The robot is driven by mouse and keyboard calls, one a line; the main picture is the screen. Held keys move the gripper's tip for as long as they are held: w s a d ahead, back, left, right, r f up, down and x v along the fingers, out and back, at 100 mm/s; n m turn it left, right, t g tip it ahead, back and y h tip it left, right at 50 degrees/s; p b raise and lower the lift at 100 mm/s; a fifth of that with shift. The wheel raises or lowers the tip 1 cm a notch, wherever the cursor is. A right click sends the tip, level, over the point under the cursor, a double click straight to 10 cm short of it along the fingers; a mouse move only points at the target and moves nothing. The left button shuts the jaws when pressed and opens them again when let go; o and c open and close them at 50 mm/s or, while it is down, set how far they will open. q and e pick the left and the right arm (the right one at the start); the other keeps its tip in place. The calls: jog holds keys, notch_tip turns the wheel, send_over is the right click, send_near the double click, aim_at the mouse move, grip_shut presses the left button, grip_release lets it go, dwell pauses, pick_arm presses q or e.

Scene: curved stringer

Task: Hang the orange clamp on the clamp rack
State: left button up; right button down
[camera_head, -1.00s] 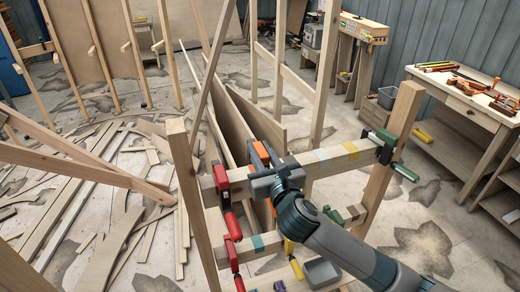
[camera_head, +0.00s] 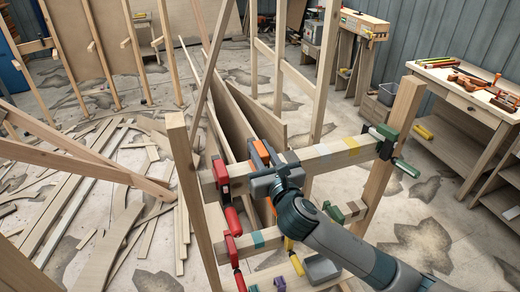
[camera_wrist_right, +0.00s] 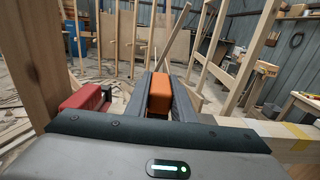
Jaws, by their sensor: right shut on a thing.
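The orange clamp (camera_head: 262,151) is between the fingers of my right gripper (camera_head: 264,168), at the upper rail of the wooden clamp rack (camera_head: 335,154). In the right wrist view, the clamp's orange body (camera_wrist_right: 159,92) is between the two dark fingers of the right gripper (camera_wrist_right: 159,82), which are shut on it. The gripper overlaps the rail in the head view, so I cannot tell whether the clamp touches the rail. Red clamps (camera_head: 221,174) hang to its left and a green clamp (camera_head: 386,142) to its right. My left gripper is not in view.
A lower rail (camera_head: 262,239) carries another red clamp (camera_head: 233,250) and a green clamp (camera_head: 335,213). A grey bin (camera_head: 321,268) sits below. A workbench (camera_head: 455,95) with tools stands at right. Loose boards lie on the left floor.

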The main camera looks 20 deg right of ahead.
jog(key=shift+f+b, duration=0.6)
jog(key=shift+f, duration=0.5)
jog(key=shift+f, duration=0.25)
jog(key=shift+f, duration=0.3)
jog(key=c, duration=1.4)
grip_release()
jog(key=shift+c, duration=0.2)
jog(key=shift+s+f, duration=0.1)
jog(key=shift+f, duration=0.05)
